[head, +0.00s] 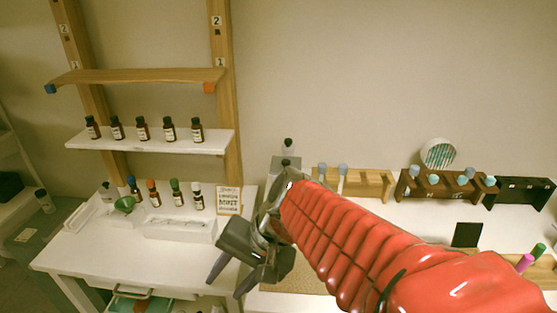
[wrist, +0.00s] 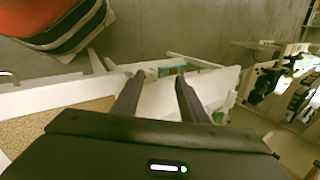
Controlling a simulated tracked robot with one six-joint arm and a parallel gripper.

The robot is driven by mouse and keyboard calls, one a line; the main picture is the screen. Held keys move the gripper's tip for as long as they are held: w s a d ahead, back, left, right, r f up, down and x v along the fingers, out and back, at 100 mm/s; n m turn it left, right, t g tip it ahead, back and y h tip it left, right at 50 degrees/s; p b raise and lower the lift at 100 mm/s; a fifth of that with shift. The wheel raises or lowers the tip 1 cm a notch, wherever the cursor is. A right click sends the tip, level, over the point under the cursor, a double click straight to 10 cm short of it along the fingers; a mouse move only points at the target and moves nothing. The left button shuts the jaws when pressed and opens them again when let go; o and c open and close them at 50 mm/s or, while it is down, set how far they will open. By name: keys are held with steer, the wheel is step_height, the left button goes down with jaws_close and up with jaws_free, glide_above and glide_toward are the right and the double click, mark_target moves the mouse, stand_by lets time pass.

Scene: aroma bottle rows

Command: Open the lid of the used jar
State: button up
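My gripper (head: 231,276) hangs in front of the white table with its dark fingers apart and nothing between them. In the wrist view the two fingers (wrist: 158,88) also stand apart, above a table edge and the floor. I cannot surely pick out the used jar or its lid. A round white thing with green stripes (head: 438,152) stands behind the wooden racks at the right, far from my gripper; I cannot tell whether it is the jar. My red arm hides part of the right table.
Brown bottles (head: 143,128) line a white shelf (head: 150,145). More bottles with coloured caps (head: 175,191), a green funnel (head: 124,204), a white tray (head: 180,230) and a MINT card (head: 229,200) are on the left table (head: 75,250). Wooden racks (head: 440,186) stand on the right table.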

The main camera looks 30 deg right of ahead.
steer(key=w+d+m+t+y, duration=0.3)
steer(key=w+d+m, duration=0.1)
steer(key=w+m, duration=0.35)
steer(key=m+t+h, duration=0.5)
steer(key=m+t, duration=0.6)
steer(key=m, duration=0.7)
glide_toward(289, 163)
steer(key=s, duration=0.3)
steer(key=shift+w+f, duration=0.2)
steer(key=shift+w, duration=0.1)
steer(key=w, duration=0.4)
steer(key=w+a, duration=0.1)
steer(key=w, duration=0.4)
steer(key=w+a, duration=0.1)
steer(key=w, duration=0.3)
steer(key=shift+w, duration=0.3)
steer(key=shift+c, duration=0.3)
jaws_close()
